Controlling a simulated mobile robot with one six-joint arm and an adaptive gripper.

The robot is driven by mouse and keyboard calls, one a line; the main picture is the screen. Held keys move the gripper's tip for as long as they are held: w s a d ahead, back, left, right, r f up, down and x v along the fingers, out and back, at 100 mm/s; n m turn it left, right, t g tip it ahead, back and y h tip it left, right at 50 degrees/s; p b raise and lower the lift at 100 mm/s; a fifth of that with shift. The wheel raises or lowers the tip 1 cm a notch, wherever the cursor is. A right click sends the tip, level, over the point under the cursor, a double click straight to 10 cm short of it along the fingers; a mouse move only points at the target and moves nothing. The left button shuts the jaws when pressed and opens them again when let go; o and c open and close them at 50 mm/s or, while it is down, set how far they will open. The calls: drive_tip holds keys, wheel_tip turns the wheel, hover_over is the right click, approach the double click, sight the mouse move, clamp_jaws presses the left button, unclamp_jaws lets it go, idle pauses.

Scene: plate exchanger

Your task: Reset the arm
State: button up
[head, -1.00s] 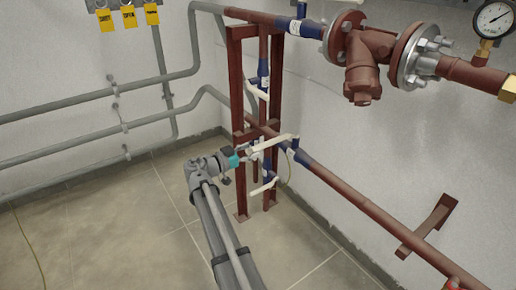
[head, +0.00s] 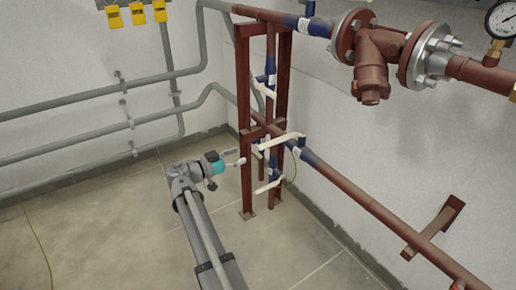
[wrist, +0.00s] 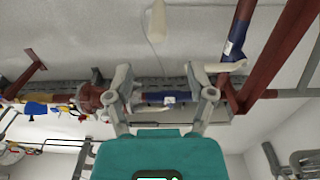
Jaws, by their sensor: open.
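My gripper (head: 237,157) is at the end of my grey arm, left of the red pipe stand (head: 245,130). Its two fingers are apart, with nothing seen between them. It points toward the blue valves with cream lever handles. The middle lever (head: 278,147) is just right of the fingertips, with a visible gap in the picture. A lower lever (head: 270,186) and an upper lever (head: 265,91) are on the same stand. In the wrist view my gripper (wrist: 157,78) also shows spread fingers, with a blue valve body (wrist: 165,98) beyond them.
A long red pipe (head: 380,212) runs along the right wall, with a bracket (head: 434,228) beside it. A flanged strainer (head: 372,65) and a gauge (head: 505,19) are at upper right. Grey pipes (head: 90,93) line the left wall.

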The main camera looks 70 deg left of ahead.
sight(271, 146)
drive_tip(key=shift+w+a, duration=0.3)
drive_tip(key=shift+w, duration=1.5)
drive_tip(key=shift+w+a, duration=0.3)
drive_tip(key=shift+w, duration=1.55)
drive_tip(key=shift+w+a, duration=0.3)
drive_tip(key=shift+w, duration=1.5)
drive_tip(key=shift+s, duration=0.1)
drive_tip(key=shift+w, duration=0.35)
drive_tip(key=shift+w+d, duration=0.15)
drive_tip(key=shift+w, duration=0.2)
drive_tip(key=shift+d+n+y, duration=0.3)
drive_tip(key=shift+y, duration=0.1)
drive_tip(key=shift+w+d, duration=0.1)
